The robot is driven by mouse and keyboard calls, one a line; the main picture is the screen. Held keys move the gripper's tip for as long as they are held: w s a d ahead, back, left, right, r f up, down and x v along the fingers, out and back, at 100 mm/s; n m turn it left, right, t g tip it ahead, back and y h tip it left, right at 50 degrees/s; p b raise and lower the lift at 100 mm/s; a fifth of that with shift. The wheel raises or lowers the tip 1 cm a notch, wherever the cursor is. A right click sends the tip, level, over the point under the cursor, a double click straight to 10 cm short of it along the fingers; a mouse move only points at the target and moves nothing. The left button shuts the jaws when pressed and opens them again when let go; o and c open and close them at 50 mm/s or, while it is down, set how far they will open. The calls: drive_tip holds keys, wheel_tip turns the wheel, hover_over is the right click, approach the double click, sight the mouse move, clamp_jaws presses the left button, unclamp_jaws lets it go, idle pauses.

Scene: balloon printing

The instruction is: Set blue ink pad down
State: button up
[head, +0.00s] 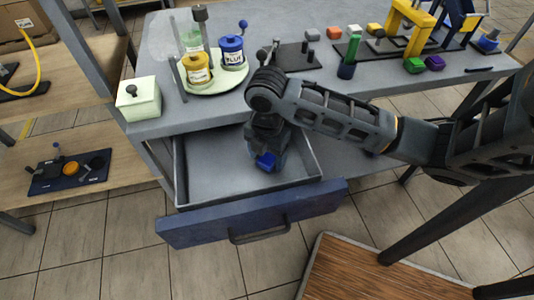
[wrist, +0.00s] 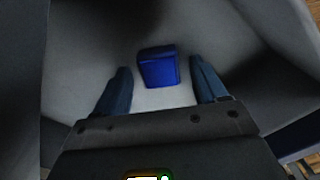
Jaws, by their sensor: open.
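The blue ink pad (wrist: 158,68) is a small blue block lying on the floor of the open drawer. It also shows in the head view (head: 265,161), just below my gripper. My gripper (wrist: 160,88) reaches down into the drawer with its fingers apart, one on each side of the pad. Gaps show between the pad and both fingers in the wrist view. In the head view my gripper (head: 267,158) hides part of the pad. The drawer (head: 205,172) is pulled out and has a blue front with a handle.
The grey worktop (head: 180,121) above holds a round tray (head: 215,86) with yellow and blue ink pots, a pale lidded box (head: 139,99), and several coloured blocks. The drawer's left part is bare. A wooden surface (head: 370,275) stands at the lower right.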

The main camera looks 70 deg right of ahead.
sight(266, 159)
wheel_tip(266, 159, up, 12)
drive_tip(key=p, duration=0.1)
drive_tip(key=w+a+r+m+t+y, duration=0.25)
drive_tip(key=w+a+r+t, duration=0.3)
drive_tip(key=a, duration=0.35)
drive_tip(key=w+a+r+m+t+y, duration=0.1)
drive_tip(key=w+a+r+m+t, duration=0.35)
drive_tip(key=w+a, duration=0.3)
drive_tip(key=w+a+r+m+t+y, duration=0.2)
drive_tip(key=w+a+r+m+t, duration=0.15)
drive_tip(key=w+a+r, duration=0.4)
drive_tip(key=s+a+f+m+t+h, duration=0.1)
drive_tip(key=s+f+m+h, duration=0.2)
drive_tip(key=s+f+m, duration=0.5)
drive_tip(key=s+a+f+m+t+h, duration=0.1)
drive_tip(key=s+f+h, duration=0.25)
drive_tip(key=s, duration=0.75)
drive_tip(key=s+d+n, duration=0.1)
drive_tip(key=s+d, duration=0.1)
drive_tip(key=s, duration=0.4)
drive_tip(key=s+d+n, duration=0.1)
drive_tip(key=s+d, duration=0.2)
drive_tip(key=s, duration=0.3)
drive_tip(key=s+d+n+y, duration=0.1)
drive_tip(key=s+d, duration=0.2)
drive_tip(key=s, duration=0.3)
drive_tip(key=shift+s+d+f+g, duration=0.2)
drive_tip(key=shift+s+g, duration=0.15)
